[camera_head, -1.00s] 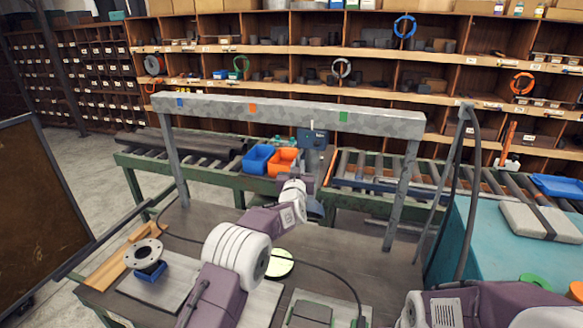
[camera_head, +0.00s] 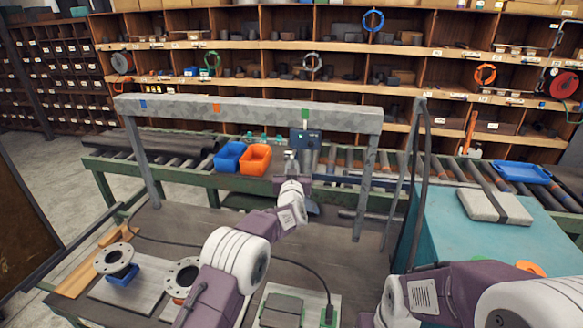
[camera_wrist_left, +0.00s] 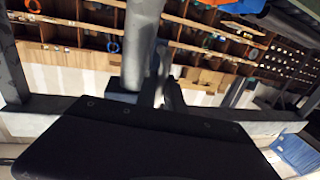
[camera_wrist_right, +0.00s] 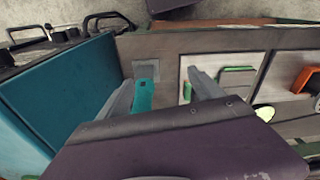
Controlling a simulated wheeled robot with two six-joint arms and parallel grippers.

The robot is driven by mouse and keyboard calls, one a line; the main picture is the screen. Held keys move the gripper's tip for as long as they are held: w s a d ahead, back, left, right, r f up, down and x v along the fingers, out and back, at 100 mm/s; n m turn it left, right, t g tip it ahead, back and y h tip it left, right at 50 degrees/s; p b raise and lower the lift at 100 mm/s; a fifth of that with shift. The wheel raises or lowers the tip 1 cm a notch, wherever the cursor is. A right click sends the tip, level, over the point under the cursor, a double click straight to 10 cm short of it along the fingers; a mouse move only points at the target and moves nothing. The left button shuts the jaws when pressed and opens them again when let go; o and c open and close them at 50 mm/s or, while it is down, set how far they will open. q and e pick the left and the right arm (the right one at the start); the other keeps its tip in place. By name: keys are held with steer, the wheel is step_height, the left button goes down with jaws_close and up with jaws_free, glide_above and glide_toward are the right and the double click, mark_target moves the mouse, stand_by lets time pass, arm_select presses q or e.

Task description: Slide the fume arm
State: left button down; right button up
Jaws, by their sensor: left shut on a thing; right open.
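The fume arm's dark blue carriage (camera_head: 306,138) hangs under the grey overhead beam (camera_head: 240,108), just below the green mark (camera_head: 305,114). Blue (camera_head: 143,104) and orange (camera_head: 216,108) marks sit further left on the beam. My left gripper (camera_head: 291,165) is at the lower part of the fume arm, below the carriage. In the left wrist view its jaws (camera_wrist_left: 165,88) are shut on a grey tube (camera_wrist_left: 141,40). My right gripper (camera_wrist_right: 163,88) is open over the bench, with a teal strip (camera_wrist_right: 144,95) showing between its fingers; the head view does not show these fingers.
Two flanges (camera_head: 114,258) (camera_head: 183,276) rest on the bench at the left. Blue (camera_head: 229,157) and orange (camera_head: 255,159) bins stand behind the beam by the roller conveyor. A teal cabinet (camera_head: 465,240) stands at the right. The beam's posts (camera_head: 363,190) flank the bench.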

arm_select(q)
steer(key=c, duration=1.5)
jaws_free()
steer(key=shift+r, duration=0.1)
steer(key=shift+o, duration=0.2)
steer(key=shift+s, duration=0.1)
steer(key=shift+s+b, duration=0.2)
steer(key=shift+b, duration=0.1)
steer(key=s+b, duration=0.3)
steer(key=s, duration=0.5)
steer(key=shift+s, duration=0.3)
